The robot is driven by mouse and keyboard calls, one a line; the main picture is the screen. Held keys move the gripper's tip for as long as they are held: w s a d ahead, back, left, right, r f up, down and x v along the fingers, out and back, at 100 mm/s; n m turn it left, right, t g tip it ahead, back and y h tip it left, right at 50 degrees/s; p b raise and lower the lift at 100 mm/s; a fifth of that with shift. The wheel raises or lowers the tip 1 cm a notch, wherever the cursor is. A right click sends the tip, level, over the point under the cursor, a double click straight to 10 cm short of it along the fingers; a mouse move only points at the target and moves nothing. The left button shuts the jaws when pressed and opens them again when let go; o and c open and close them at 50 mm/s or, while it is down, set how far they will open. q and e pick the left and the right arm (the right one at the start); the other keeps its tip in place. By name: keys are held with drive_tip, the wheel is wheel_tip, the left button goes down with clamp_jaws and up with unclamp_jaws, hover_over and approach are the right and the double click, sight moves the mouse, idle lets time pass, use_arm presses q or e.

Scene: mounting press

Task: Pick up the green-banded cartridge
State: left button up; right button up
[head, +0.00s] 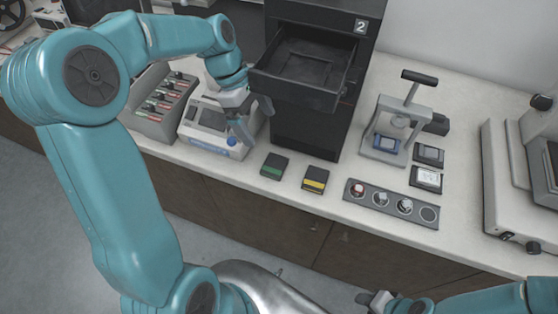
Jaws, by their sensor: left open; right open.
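The green-banded cartridge (273,167) is a small dark block with a green band, lying flat near the front edge of the bench. A similar dark cartridge with a yellow band (316,179) lies to its right, a small gap apart. My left gripper (248,121) is open and empty, above and to the left of the green-banded cartridge, over the grey device with a screen. It touches neither cartridge. My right gripper (374,299) is low at the bottom edge, in front of the bench, partly cut off by the frame.
A dark cabinet marked 2 has an open drawer (302,90) above and behind the cartridges. The screen device (212,120) and a slotted rack (160,105) stand left. A press (391,130), a strip of round samples (391,204) and small framed blocks (427,178) stand right.

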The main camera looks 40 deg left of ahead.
use_arm(q)
drive_tip(key=s+a+r, duration=0.1)
hover_over(276, 165)
drive_tip(key=a, duration=0.2)
drive_tip(key=f, duration=0.9)
drive_tip(key=shift+s+f, duration=0.3)
drive_tip(key=shift+s, duration=0.05)
drive_tip(key=shift+w+f, duration=0.2)
drive_tip(key=shift+f, duration=0.1)
drive_tip(key=x, duration=0.1)
drive_tip(key=p+x, duration=0.1)
drive_tip(key=x, duration=0.2)
drive_tip(key=shift+s+a+f, duration=0.15)
drive_tip(key=shift+a+f, duration=0.05)
drive_tip(key=shift+f, duration=0.1)
drive_tip(key=shift+d+f, duration=0.15)
drive_tip(key=shift+f, duration=0.2)
drive_tip(key=shift+r, duration=0.1)
drive_tip(key=shift+c, duration=1.2)
drive_tip(key=c, duration=0.9)
use_arm(e)
drive_tip(key=shift+s+r, duration=0.3)
drive_tip(key=shift+r, duration=0.55)
